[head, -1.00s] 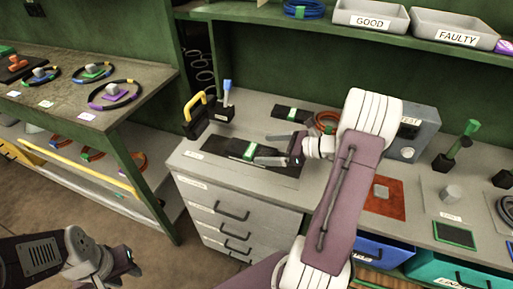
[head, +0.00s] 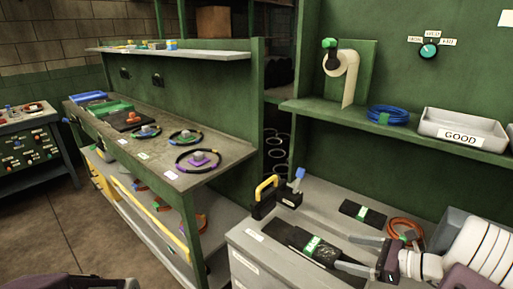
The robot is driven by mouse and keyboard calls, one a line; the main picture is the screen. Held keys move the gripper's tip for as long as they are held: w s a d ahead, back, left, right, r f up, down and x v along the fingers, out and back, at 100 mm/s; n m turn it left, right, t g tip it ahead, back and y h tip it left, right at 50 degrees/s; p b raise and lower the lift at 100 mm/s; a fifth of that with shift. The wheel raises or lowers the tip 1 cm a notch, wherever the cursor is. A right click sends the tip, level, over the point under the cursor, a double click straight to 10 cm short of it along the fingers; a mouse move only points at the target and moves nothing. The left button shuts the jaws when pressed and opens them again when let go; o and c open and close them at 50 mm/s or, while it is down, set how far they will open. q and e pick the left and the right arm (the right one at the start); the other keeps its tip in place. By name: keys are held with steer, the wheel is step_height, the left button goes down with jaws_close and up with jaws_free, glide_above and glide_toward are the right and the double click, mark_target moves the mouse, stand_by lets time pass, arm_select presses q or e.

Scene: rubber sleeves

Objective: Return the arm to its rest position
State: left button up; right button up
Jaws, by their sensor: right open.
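My right gripper (head: 332,252) reaches in from the lower right over the grey workbench (head: 262,268).
A yellow-handled tool (head: 266,190) and a blue-topped tool (head: 297,182) stand behind the mat. A side table (head: 215,165) holds ringed parts. A GOOD bin (head: 462,125) sits on the shelf.

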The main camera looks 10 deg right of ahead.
steer(key=a+r+n+g+y+p, duration=0.1)
steer(key=a+r+n+g+p, duration=0.25)
steer(key=a, duration=0.55)
steer(key=a+r+n+g+y+p, duration=0.1)
steer(key=a+r+n+g+p, duration=0.25)
steer(key=a, duration=0.55)
steer(key=s+a+n+g+h+p, duration=0.1)
steer(key=s+a+n+g+h, duration=0.25)
steer(key=s+a+n, duration=0.35)
steer(key=s+d+f+n+g+h+p, duration=0.1)
steer(key=s+f+n+g+h+p, duration=0.1)
steer(key=s+n+h, duration=0.35)
steer(key=w+d+f+n+t+h, duration=0.2)
steer(key=d+n+t, duration=0.1)
steer(key=d+n, duration=0.3)
steer(key=shift+d+f+n, duration=0.25)
steer(key=shift+f+n, duration=0.15)
steer(key=shift+n, duration=0.55)
steer(key=shift+t, duration=0.25)
